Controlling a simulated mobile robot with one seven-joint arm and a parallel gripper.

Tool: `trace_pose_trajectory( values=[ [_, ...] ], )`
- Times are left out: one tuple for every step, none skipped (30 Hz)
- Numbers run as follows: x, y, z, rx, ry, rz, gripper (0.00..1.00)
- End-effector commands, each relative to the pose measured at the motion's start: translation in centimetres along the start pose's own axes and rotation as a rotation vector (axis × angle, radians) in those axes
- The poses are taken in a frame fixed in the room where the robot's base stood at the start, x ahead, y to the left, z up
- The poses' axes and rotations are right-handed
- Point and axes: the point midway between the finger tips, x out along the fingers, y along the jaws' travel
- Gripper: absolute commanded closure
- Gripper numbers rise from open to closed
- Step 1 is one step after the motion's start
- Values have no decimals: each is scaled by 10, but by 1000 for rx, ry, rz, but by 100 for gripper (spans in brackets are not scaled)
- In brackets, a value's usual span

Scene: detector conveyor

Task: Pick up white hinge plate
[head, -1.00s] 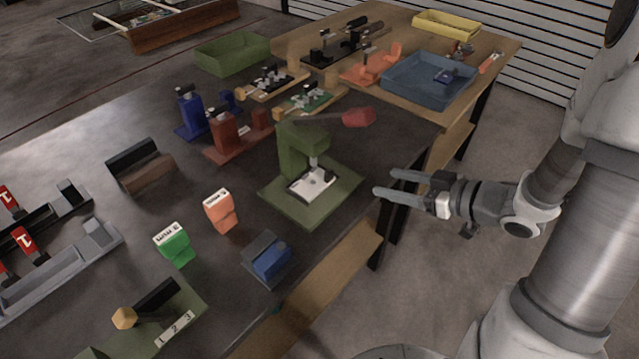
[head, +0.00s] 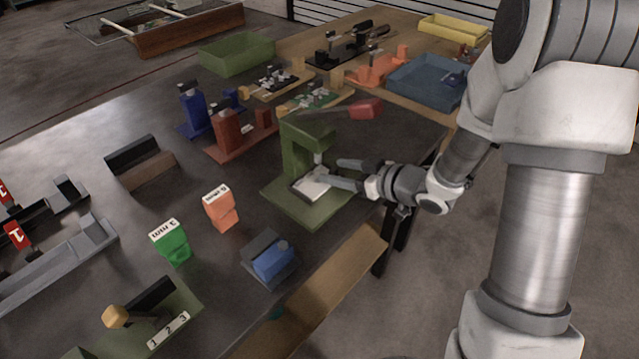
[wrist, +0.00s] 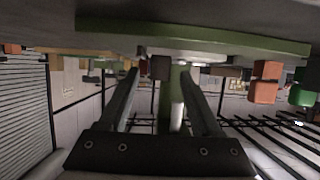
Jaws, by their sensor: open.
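The white hinge plate (head: 310,188) lies on the base of the green press (head: 302,145), under its ram. Dark marks show on the plate, and part of it is hidden by the near finger. My gripper (head: 337,172) is open and reaches in from the right, its fingertips beside the ram and at the plate's right edge. In the wrist view, which looks upside down, my two fingers (wrist: 160,85) stand apart with the green press post (wrist: 176,88) showing between them. I cannot make out the plate there, nor tell whether a finger touches it.
A red-handled lever (head: 366,109) sticks out above the press. Red (head: 232,130) and blue (head: 194,112) fixtures stand behind it. An orange block (head: 220,209), a green block (head: 170,242) and a blue block (head: 270,260) stand in front. Bare dark tabletop lies between them.

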Motion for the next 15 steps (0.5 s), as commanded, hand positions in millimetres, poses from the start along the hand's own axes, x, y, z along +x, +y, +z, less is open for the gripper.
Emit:
trace_pose_trajectory(
  values=[
    [7, 0, 1, -1, 0, -1, 35],
    [9, 0, 1, -1, 0, -1, 35],
    [12, 0, 0, -1, 0, 0, 35],
    [12, 0, 0, 0, 0, 0, 35],
    [13, 0, 0, 0, 0, 1, 35],
    [13, 0, 0, 1, 0, 1, 35],
    [13, 0, 0, 1, 0, 1, 35],
    [13, 0, 0, 1, 0, 1, 35],
    [13, 0, 0, 1, 0, 1, 35],
    [13, 0, 0, 1, 0, 1, 35],
    [13, 0, 0, 0, 0, 1, 37],
    [13, 0, 0, 0, 0, 1, 44],
    [13, 0, 0, 0, 0, 1, 49],
    [13, 0, 0, 0, 0, 1, 55],
    [13, 0, 0, 0, 0, 1, 62]
  ],
)
